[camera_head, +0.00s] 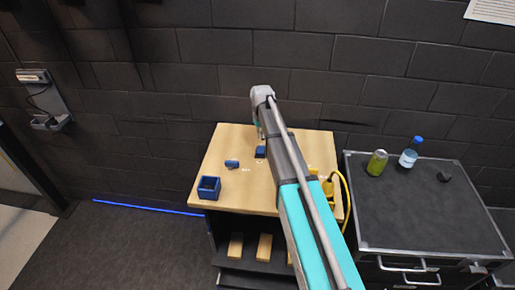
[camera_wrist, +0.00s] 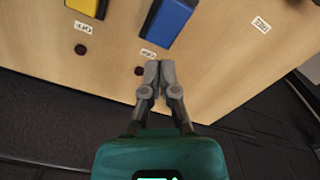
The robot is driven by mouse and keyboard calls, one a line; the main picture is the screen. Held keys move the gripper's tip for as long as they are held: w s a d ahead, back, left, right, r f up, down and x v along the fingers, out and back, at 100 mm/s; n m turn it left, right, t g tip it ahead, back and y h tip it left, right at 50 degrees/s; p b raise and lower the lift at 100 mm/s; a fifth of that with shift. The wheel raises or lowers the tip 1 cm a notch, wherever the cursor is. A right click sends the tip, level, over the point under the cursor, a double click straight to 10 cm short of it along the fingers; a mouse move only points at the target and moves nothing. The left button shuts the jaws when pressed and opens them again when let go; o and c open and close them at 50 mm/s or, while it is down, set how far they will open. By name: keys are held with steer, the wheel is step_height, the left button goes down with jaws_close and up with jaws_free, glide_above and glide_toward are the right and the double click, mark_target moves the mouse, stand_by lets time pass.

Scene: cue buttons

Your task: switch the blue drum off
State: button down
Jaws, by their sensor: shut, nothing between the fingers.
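A small blue drum (camera_head: 232,164) lies on the wooden table (camera_head: 228,150), left of a dark blue block (camera_head: 260,152) in the head view. In the wrist view, my gripper (camera_wrist: 152,66) is shut and empty, with its fingertips close beside a dark red round button (camera_wrist: 140,70). I cannot tell if they touch. The label text is unreadable.
An open blue box (camera_head: 208,187) stands at the table's front left. A yellow thing (camera_head: 328,188) with a cable is at the right, partly behind my arm. A dark cabinet (camera_head: 420,210) with a green can (camera_head: 377,162) and a bottle (camera_head: 410,153) stands right.

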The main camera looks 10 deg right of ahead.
steer(key=shift+r+p, duration=1)
steer(key=shift+r, duration=0.15)
steer(key=shift+s+f, duration=0.1)
steer(key=shift+s, duration=0.25)
steer(key=s+f+b, duration=0.1)
steer(key=s, duration=0.8)
steer(key=s+f+m+b, duration=0.1)
steer(key=s+f+b, duration=0.1)
steer(key=s, duration=0.8)
steer(key=s+a+f+m+b, duration=0.1)
steer(key=s+b, duration=0.1)
steer(key=s, duration=0.8)
steer(key=shift+f, duration=0.35)
steer(key=shift+w, duration=0.1)
